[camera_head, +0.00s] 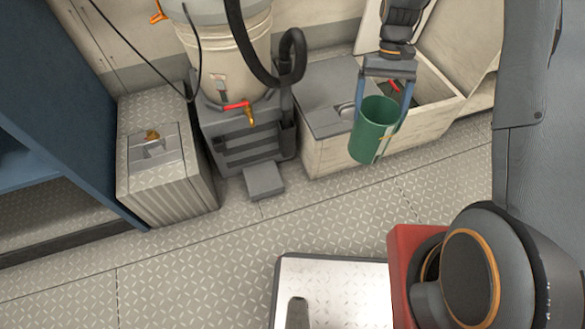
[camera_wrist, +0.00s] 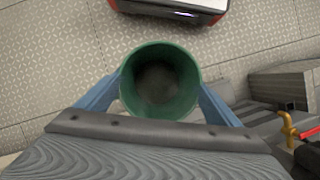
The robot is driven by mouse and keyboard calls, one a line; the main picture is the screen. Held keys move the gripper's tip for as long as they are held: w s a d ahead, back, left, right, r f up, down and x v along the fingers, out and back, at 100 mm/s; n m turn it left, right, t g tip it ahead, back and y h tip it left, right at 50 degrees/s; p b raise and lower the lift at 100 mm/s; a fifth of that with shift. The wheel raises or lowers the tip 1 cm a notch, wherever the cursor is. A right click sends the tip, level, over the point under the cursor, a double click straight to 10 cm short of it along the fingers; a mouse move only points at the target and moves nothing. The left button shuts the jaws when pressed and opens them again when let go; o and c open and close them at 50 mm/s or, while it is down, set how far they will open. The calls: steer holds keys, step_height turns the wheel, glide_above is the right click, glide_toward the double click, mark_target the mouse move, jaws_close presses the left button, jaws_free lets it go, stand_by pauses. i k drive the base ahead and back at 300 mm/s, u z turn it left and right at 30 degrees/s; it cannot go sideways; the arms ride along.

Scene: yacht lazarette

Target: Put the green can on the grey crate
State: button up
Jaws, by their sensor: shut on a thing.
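The green can (camera_head: 375,130) hangs in my gripper (camera_head: 381,112), which is shut on its sides with two blue fingers. It is held in front of the open cream bin, apparently clear of the floor and slightly tilted in the head view. In the wrist view the can (camera_wrist: 160,82) shows its open, empty-looking top between the fingers (camera_wrist: 160,95). A grey slatted crate-like stand (camera_head: 243,147) is left of the can, under a large bucket. A ribbed grey box (camera_head: 165,185) with a patterned top stands farther left. I cannot tell which is the grey crate.
The bucket (camera_head: 228,55) has a brass tap (camera_head: 250,117) and a dark hose (camera_head: 290,55). A grey block (camera_head: 263,180) sits before the stand. The cream bin (camera_head: 325,155) has a grey lid. A blue shelf (camera_head: 50,110) borders the left. The middle floor (camera_head: 190,265) is clear.

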mark_target(260, 181)
steer(key=z, duration=2.3)
steer(key=k, duration=1.95)
steer(key=u, duration=1.95)
steer(key=i, duration=0.45)
steer(key=z, duration=0.05)
